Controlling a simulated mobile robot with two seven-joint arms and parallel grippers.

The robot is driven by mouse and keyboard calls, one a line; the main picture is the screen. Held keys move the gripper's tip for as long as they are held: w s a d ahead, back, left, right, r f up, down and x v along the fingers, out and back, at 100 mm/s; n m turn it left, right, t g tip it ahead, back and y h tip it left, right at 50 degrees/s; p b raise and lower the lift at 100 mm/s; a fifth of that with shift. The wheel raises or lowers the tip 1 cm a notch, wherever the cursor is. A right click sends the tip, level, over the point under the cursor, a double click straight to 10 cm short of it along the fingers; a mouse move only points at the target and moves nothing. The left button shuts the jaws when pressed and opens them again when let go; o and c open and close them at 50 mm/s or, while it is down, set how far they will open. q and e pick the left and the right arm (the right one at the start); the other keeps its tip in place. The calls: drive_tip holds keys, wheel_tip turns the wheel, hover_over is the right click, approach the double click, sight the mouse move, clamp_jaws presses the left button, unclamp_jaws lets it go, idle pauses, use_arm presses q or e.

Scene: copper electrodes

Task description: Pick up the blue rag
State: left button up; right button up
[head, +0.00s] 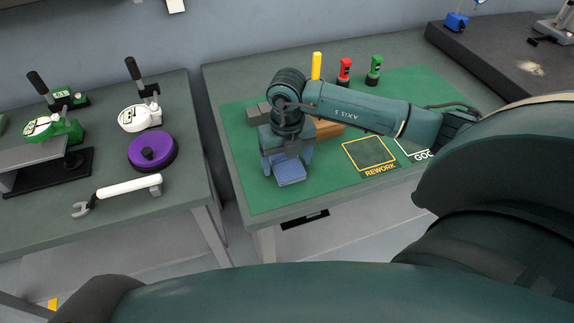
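The blue rag (290,173) lies folded on the green mat (258,196) near the mat's front left part. My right gripper (288,168) points down right over the rag. Its two blue fingers stand apart, one at each side of the rag, and the gripper body hides the rag's back part. I cannot tell whether the fingers touch the rag. My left gripper is not in view.
A wooden block (328,129) and a grey block (253,115) sit close around my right gripper. Yellow (316,65), red (345,71) and green (375,70) upright items stand behind. The yellow REWORK square (369,153) is empty. A gap separates the left table (180,205).

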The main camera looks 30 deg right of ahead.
sight(287, 164)
drive_tip(key=c, duration=0.9)
drive_tip(key=shift+o, duration=0.2)
wheel_tip(287, 164, up, 10)
drive_tip(key=b, duration=0.1)
drive_tip(key=o, duration=0.4)
drive_tip(key=c, duration=0.3)
